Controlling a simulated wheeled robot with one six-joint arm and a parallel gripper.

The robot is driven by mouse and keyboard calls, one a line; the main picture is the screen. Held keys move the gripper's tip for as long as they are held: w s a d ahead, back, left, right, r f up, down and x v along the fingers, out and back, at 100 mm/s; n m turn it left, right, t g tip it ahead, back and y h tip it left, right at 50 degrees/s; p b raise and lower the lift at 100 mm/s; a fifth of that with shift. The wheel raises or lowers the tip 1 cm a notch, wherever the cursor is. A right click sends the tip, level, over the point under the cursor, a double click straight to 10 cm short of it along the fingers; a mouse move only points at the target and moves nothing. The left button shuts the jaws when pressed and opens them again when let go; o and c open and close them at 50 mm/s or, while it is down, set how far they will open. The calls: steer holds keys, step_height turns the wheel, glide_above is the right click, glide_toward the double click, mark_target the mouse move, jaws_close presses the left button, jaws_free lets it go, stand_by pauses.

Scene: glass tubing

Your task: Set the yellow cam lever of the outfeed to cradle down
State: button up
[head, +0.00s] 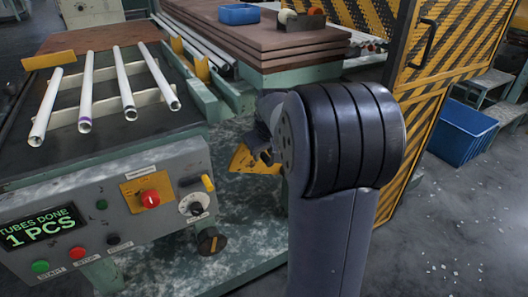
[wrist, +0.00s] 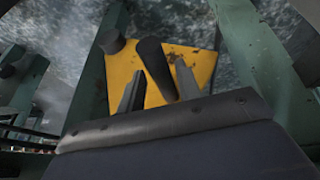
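A yellow plate (head: 248,163) shows low beside the green machine frame in the head view, partly hidden by my arm. In the wrist view a worn yellow plate (wrist: 203,62) carries a dark bar-like handle (wrist: 152,60) and a dark round knob (wrist: 111,40). I take this to be the outfeed's cam lever, but its setting cannot be told. My gripper (wrist: 160,72) is open, its two grey fingers on either side of the dark handle with gaps showing. In the head view my gripper (head: 260,150) is small and dark at the plate.
Several glass tubes (head: 129,95) lie on the outfeed rack. The control panel (head: 110,215) with buttons, a red stop knob (head: 149,198) and a screen reading 1 PCS stands at front left. Stacked brown boards (head: 285,45), a striped guard (head: 425,80) and a blue crate (head: 462,130) are to the right.

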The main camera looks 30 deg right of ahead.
jaws_close()
stand_by(0.3)
steer(key=shift+d+r+p, duration=0.4)
steer(key=shift+p, duration=0.15)
steer(key=d+r+y+p, duration=0.2)
steer(key=d+y+p, duration=0.1)
steer(key=d+p, duration=0.3)
steer(key=d+r+m+y+p, duration=0.1)
steer(key=d+y+p, duration=0.3)
steer(key=d+p, duration=0.2)
steer(key=shift+w+d+r+m, duration=0.25)
steer(key=shift+d+r+m, duration=0.1)
steer(key=shift+d, duration=0.45)
steer(key=shift+o, duration=1.3)
jaws_free()
